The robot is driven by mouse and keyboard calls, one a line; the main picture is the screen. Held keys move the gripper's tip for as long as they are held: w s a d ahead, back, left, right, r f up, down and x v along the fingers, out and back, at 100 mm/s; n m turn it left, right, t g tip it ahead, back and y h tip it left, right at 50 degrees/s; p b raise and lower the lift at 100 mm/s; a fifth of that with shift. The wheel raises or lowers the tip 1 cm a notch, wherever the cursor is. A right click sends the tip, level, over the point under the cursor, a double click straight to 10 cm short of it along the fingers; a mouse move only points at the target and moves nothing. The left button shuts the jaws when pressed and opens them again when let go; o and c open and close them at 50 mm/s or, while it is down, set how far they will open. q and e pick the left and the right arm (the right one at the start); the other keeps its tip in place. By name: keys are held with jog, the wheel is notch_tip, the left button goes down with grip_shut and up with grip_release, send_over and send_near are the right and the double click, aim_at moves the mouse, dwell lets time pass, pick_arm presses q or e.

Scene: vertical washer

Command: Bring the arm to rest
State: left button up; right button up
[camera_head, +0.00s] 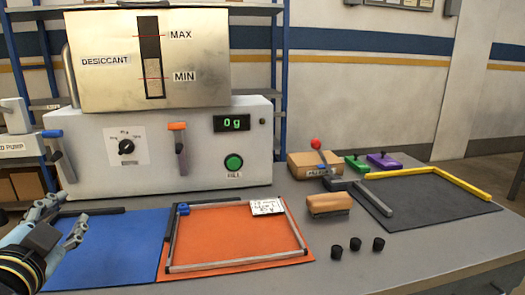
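My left gripper (70,211) shows at the lower left, above the left edge of the blue mat (105,255). Its two fingers are spread apart with nothing between them. It touches no object that I can make out. My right gripper is not in view.
The desiccant machine (90,175) with a green button and "0g" display stands at the back. An orange mat (235,235) holds a grey frame (240,262) and a white label. A dark mat (425,210) with a yellow bar, a tan block (328,204) and several black caps are to the right.

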pick_arm(q)
jog(key=s+f+n+g, duration=0.1)
jog(key=s+f+g, duration=0.1)
jog(key=s, duration=0.1)
jog(key=s+f+n+g, duration=0.2)
jog(key=s+f, duration=0.1)
jog(key=s+f+n+g, duration=0.1)
jog(key=s+f+g, duration=0.2)
jog(key=s, duration=0.1)
jog(key=shift+a+f+n, duration=0.15)
jog(key=shift+f+n, duration=0.05)
jog(key=shift+n, duration=0.2)
jog(key=s+d+f+g+h, duration=0.4)
jog(key=s+d+g, duration=0.15)
jog(key=s, duration=0.65)
notch_tip(320, 180, down, 24)
jog(key=s+a+g, duration=0.1)
jog(key=s+g, duration=0.1)
jog(key=s+a+f, duration=0.1)
jog(key=s+f, duration=1.7)
jog(key=shift+s+a+n+g, duration=0.25)
jog(key=shift+a+n+g, duration=0.05)
jog(key=shift+n+g, duration=0.15)
